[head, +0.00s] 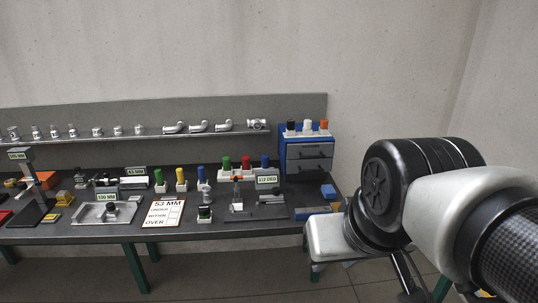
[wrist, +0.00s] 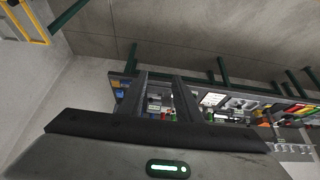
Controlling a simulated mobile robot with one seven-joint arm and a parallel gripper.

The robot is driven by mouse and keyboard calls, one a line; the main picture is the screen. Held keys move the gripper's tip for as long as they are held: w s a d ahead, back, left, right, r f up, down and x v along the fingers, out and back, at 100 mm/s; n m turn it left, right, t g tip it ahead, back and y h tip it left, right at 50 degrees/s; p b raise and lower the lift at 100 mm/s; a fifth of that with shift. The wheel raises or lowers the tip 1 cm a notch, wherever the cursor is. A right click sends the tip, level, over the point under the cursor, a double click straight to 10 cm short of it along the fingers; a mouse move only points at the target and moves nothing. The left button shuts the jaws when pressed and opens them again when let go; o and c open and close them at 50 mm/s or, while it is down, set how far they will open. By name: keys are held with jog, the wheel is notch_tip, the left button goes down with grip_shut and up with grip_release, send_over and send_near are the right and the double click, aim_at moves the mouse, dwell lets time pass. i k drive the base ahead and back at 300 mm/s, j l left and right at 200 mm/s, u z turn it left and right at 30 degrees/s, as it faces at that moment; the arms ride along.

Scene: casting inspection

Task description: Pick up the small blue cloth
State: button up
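At the right end of the bench, in the head view, a small flat blue piece (head: 328,191) lies on the dark top; it looks like the blue cloth, but it is too small to be sure. Further blue shows just in front of it, partly hidden by my arm. My gripper (wrist: 161,95) shows in the wrist view with its two dark fingers apart and nothing between them. The bench lies beyond the fingertips, some way off. In the head view my arm hides the gripper.
The bench (head: 115,235) carries labelled gauges, coloured bottles and a white sign (head: 163,213). A blue drawer cabinet (head: 308,155) stands at the back right with bottles on top. Metal castings line the rear shelf (head: 150,137). The floor in front is clear.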

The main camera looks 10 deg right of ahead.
aim_at(328, 191)
jog(key=i+l, duration=0.45)
jog(key=i, duration=0.15)
jog(key=i+l, duration=0.95)
jog(key=i, duration=0.25)
